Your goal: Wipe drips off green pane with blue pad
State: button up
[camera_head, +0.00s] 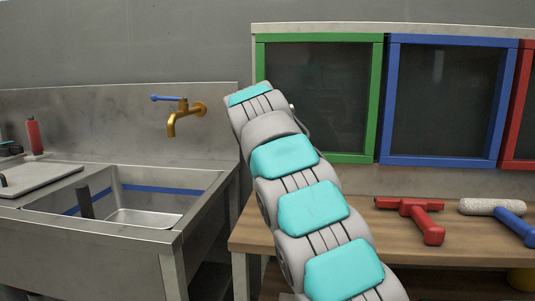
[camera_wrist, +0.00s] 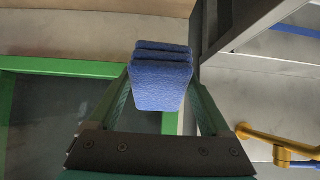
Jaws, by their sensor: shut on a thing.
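The green pane (camera_head: 325,90) is a dark glass panel in a green frame on the wall, left of the blue-framed one. My arm covers its lower left part in the head view. In the wrist view its green frame and dark glass (camera_wrist: 55,115) lie at the left. I cannot make out drips on it. My gripper (camera_wrist: 161,88) is shut on the blue pad (camera_wrist: 161,75), a thick, rough-textured block. The pad appears beside the green frame's edge; I cannot tell whether it touches anything. The gripper and pad are hidden behind my arm in the head view.
A blue-framed pane (camera_head: 445,100) and a red-framed pane (camera_head: 520,120) are to the right. A wooden bench (camera_head: 375,225) below holds a red-handled tool (camera_head: 415,215) and a roller (camera_head: 500,212). A metal sink (camera_head: 110,235) with a brass tap (camera_head: 182,112) is at left.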

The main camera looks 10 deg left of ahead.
jog(key=shift+s+f, duration=0.1)
jog(key=shift+s+f+b, duration=0.15)
jog(key=shift+s+b, duration=0.8)
jog(key=shift+s+r+b, duration=0.15)
jog(key=shift+s+b, duration=0.55)
jog(key=shift+s, duration=0.55)
jog(key=shift+s+r+b, duration=0.1)
jog(key=shift+s+b, duration=0.55)
jog(key=shift+s, duration=0.55)
